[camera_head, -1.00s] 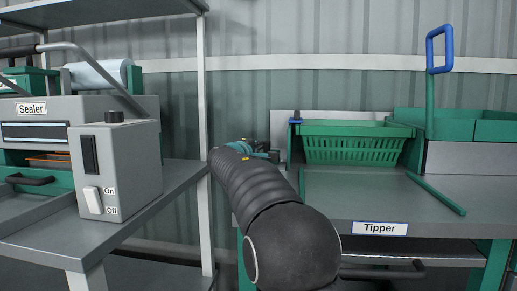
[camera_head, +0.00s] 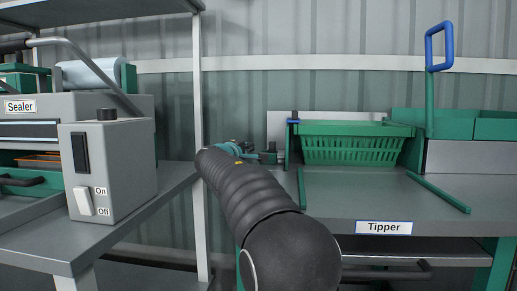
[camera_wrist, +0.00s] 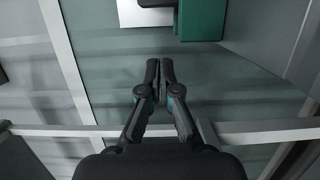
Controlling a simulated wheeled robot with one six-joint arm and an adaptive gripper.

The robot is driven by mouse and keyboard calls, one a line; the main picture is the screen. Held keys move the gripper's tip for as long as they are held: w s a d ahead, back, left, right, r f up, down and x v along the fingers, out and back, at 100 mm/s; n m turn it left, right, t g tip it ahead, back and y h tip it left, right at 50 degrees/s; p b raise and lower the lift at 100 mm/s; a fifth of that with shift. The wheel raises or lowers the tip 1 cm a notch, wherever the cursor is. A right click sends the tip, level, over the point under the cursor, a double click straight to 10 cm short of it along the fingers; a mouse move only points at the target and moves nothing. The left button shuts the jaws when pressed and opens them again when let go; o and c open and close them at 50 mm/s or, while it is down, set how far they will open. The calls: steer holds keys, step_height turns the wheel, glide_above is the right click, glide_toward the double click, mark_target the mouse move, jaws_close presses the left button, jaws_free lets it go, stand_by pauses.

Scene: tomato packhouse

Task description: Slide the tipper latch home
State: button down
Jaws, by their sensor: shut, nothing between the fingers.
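The tipper (camera_head: 383,227) is a grey bench with a green slatted crate (camera_head: 350,150) on it. At the crate's upper left corner is a small blue piece with a dark knob (camera_head: 294,116), which may be part of the latch; I cannot tell. My gripper (camera_wrist: 159,64) is shut and empty in the wrist view, its fingertips together. A green block (camera_wrist: 202,20) and a pale panel with a dark bar lie ahead of the tips, apart from them. In the head view my arm partly hides the gripper, left of the crate.
The sealer (camera_head: 20,106) and its grey switch box (camera_head: 110,170) stand on a bench at the left. A grey upright post (camera_head: 198,150) rises left of my arm. A blue-handled lever (camera_head: 436,50) stands at the right. The tipper's front surface is mostly clear.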

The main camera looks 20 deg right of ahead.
steer(key=b+v, duration=0.1)
steer(key=v, duration=0.8)
steer(key=shift+s, duration=0.25)
steer(key=shift+a+r, duration=0.1)
steer(key=shift+r, duration=0.05)
